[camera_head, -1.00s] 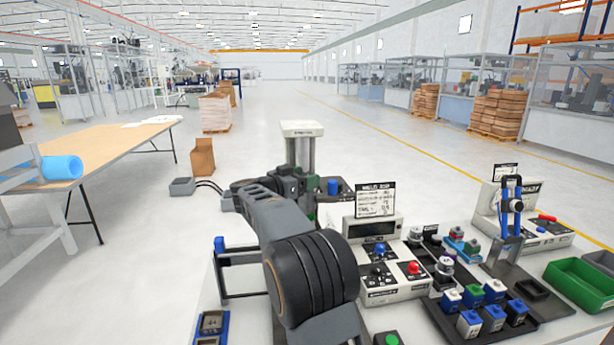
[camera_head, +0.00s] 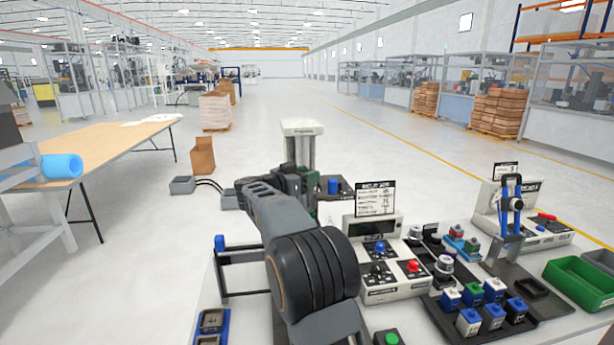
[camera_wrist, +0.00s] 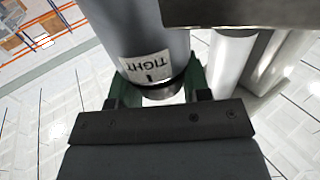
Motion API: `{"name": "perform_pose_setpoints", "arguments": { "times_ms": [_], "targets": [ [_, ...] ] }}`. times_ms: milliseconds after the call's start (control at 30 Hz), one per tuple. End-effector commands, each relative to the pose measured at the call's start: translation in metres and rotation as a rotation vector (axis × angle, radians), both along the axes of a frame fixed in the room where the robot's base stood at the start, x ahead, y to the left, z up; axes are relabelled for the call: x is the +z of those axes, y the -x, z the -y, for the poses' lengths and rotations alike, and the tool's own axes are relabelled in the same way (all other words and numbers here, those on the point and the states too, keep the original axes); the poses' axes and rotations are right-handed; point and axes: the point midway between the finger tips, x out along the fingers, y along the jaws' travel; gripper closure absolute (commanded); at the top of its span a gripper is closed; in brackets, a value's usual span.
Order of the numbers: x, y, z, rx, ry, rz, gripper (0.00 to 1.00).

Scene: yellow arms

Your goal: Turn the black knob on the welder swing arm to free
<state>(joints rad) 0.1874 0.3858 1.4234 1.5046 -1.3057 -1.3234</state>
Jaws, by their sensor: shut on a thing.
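The welder's grey post (camera_head: 302,152) with a pale top block stands past my arm in the head view. In the wrist view, a grey cylinder (camera_wrist: 150,35) carries a white label (camera_wrist: 147,68) reading "TIGHT" upside down, with a short black mark. The dark knob (camera_wrist: 172,87) sits at the cylinder's end, mostly hidden behind my gripper. My gripper (camera_wrist: 160,91) has its green fingers on either side of the knob and is shut on it. In the head view, my arm hides the knob and most of the gripper.
A bench with a white control box (camera_head: 380,285), a black tray of small blue and green blocks (camera_head: 500,325) and a green bin (camera_head: 580,288) lies to the right. A wooden table (camera_head: 100,150) stands at left. A metal plate (camera_wrist: 240,10) is close above the gripper in the wrist view.

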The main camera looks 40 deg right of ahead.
Motion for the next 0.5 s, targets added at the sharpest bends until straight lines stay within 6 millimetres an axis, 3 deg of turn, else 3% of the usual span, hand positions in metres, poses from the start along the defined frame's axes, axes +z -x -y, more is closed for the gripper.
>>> {"name": "perform_pose_setpoints", "arguments": {
  "times_ms": [167,500],
  "targets": [
    [0.0022,0.0014,0.0008,0.051,0.001,0.001,0.8],
    [0.0014,0.0013,0.001,0.344,0.002,0.001,0.8]
  ]
}}
